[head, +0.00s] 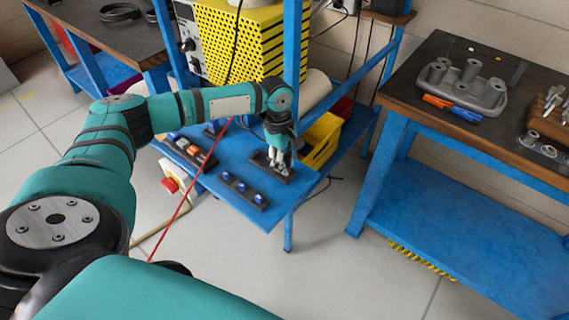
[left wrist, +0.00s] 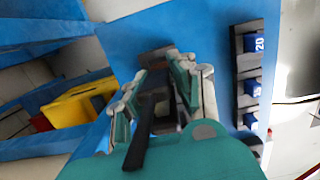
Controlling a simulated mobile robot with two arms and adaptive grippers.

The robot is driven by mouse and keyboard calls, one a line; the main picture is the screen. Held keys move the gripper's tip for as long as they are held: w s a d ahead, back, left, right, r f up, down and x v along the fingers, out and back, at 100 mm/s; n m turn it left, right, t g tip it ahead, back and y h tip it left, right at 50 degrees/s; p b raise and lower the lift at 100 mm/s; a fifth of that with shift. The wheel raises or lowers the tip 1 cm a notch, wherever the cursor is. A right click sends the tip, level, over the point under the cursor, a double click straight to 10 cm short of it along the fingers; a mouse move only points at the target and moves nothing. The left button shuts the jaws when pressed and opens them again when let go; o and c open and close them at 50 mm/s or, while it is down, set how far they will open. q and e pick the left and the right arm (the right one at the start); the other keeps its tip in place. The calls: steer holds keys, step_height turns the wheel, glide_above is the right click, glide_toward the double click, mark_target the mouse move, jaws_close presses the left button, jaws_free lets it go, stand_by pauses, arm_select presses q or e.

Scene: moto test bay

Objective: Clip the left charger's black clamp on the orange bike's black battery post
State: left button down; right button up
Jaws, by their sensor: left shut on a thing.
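My left gripper (head: 279,163) reaches down onto the blue shelf (head: 230,187), over a dark flat block (head: 290,177). In the left wrist view, its two fingers (left wrist: 166,82) are closed around a dark, narrow thing that looks like the black clamp (left wrist: 143,130). The clamp's jaws are partly hidden between the fingers, and I cannot tell whether it still touches the dark block below. A yellow perforated box (head: 238,42) stands behind, beside a grey panel with knobs (head: 187,42). The orange bike and its battery post are not in view. My right gripper is not in view.
Dark holders with blue items (head: 243,190) sit on the shelf near the gripper. A yellow bin (head: 322,138) is right of it. A blue upright (head: 292,55) stands close behind my arm. A red cable (head: 187,195) hangs in front. Open floor (head: 340,270) lies at front right.

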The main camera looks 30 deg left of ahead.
arm_select(q)
step_height(320, 180, up, 2)
steer(key=shift+r, duration=0.25)
steer(key=s+d+r, duration=0.1)
steer(key=s+d, duration=0.2)
steer(key=s, duration=1.2)
steer(key=shift+s+r+b, duration=0.15)
steer(key=shift+s+b, duration=0.2)
steer(key=shift+s, duration=0.05)
